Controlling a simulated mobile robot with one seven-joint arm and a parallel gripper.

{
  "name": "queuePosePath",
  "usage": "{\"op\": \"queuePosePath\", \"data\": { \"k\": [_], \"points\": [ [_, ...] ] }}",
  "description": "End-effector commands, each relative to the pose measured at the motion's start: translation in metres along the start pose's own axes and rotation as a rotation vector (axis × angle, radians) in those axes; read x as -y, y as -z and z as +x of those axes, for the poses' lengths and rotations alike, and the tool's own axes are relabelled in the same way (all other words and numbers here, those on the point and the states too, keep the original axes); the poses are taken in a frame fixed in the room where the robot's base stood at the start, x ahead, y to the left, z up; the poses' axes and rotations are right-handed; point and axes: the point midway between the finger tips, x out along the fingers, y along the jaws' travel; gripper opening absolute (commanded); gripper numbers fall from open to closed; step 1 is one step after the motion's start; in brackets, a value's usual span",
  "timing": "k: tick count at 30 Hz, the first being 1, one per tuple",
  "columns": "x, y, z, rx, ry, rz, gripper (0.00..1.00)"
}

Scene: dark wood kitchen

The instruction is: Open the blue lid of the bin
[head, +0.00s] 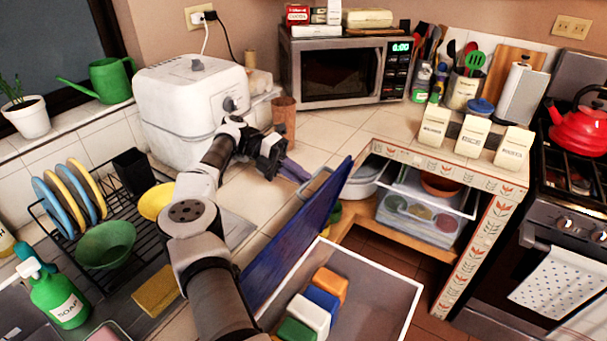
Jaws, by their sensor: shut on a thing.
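The bin (397,297) is a light grey box with a white rim at the bottom centre, open at the top. Its blue lid (298,243) stands raised and tilted along the bin's left side, so the inside shows. Several coloured blocks (322,300) lie in the bin. My gripper (277,160) is above the counter, up and left of the lid, and appears apart from it. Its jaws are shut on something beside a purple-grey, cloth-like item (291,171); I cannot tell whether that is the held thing. My arm hides part of the lid's lower left.
A white appliance (190,100) stands behind my gripper, with a brown cup (284,118) to its right. A dish rack (105,215) is at left. A shelf unit (470,240) with plastic containers and the stove (560,230) are at right.

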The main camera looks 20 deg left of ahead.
Motion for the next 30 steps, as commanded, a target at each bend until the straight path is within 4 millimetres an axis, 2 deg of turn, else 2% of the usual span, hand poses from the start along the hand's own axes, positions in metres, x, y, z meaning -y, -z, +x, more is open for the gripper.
{"op": "queuePosePath", "data": {
  "k": [1, 8, 9, 14, 30],
  "points": [
    [-0.0099, 0.0024, -0.0001, 0.003, -0.009, -0.016, 0.00],
    [-0.0111, 0.0027, 0.0001, 0.004, -0.008, -0.017, 0.00],
    [-0.0112, 0.0028, 0.0001, 0.004, -0.008, -0.018, 0.12],
    [-0.0103, 0.0026, 0.0002, 0.002, -0.008, -0.017, 0.32],
    [-0.0035, -0.0006, 0.0021, -0.001, -0.005, -0.008, 0.32]
  ]
}}
